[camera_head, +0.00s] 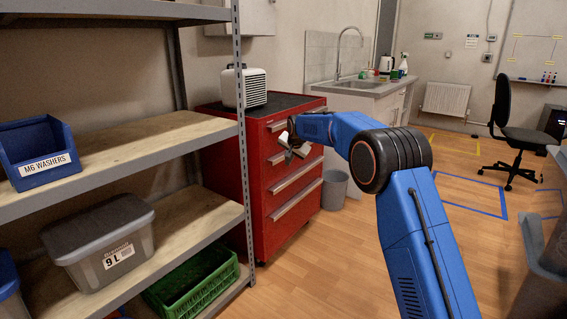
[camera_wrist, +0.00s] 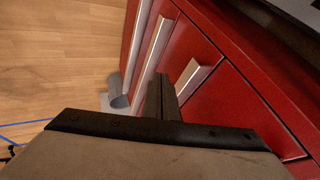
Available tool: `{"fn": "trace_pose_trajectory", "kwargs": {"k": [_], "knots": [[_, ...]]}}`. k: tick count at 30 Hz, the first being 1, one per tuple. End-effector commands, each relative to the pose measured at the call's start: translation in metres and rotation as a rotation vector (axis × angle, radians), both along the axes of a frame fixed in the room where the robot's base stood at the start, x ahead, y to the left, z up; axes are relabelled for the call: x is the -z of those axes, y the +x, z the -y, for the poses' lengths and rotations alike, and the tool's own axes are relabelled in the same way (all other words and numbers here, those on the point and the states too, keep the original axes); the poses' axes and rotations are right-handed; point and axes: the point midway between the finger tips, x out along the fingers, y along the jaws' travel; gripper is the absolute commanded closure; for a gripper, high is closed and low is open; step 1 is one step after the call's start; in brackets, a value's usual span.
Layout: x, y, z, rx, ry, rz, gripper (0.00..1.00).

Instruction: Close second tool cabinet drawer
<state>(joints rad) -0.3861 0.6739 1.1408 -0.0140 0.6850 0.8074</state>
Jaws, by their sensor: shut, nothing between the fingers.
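The red tool cabinet (camera_head: 232,165) stands behind the shelf, with several drawers with silver handles on its front. The second drawer (camera_head: 276,160) is below the top one, and my arm partly covers that area. No large gap shows at the drawer fronts, but I cannot tell whether the second drawer is fully flush. My gripper (camera_head: 287,140) is at the upper drawer fronts. In the wrist view, its dark fingers (camera_wrist: 161,90) are together and empty, close to the red fronts beside a silver handle (camera_wrist: 195,78). I cannot tell whether they touch.
A white heater (camera_head: 244,87) sits on the cabinet top. A metal shelf (camera_head: 165,140) with bins stands close at left. A grey waste bin (camera_head: 334,190) stands right of the cabinet, before the sink counter. The wooden floor in front is clear.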

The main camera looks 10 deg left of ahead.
Motion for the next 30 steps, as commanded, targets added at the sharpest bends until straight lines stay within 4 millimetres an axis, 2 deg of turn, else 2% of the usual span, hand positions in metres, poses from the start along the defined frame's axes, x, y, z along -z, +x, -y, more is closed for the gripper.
{"fn": "trace_pose_trajectory", "kwargs": {"k": [1,3,9,20,25,30], "knots": [[-0.012,-0.007,0.0,-0.002,0.001,0.004,1.0],[-0.024,-0.015,0.004,-0.001,0.001,0.003,1.0],[-0.051,-0.035,0.012,-0.001,0.001,0.002,1.0],[-0.076,-0.054,0.024,-0.002,-0.005,0.0,1.0],[-0.098,-0.082,0.057,-0.013,-0.03,-0.001,1.0],[-0.124,-0.127,0.103,-0.034,-0.072,-0.007,1.0]]}}
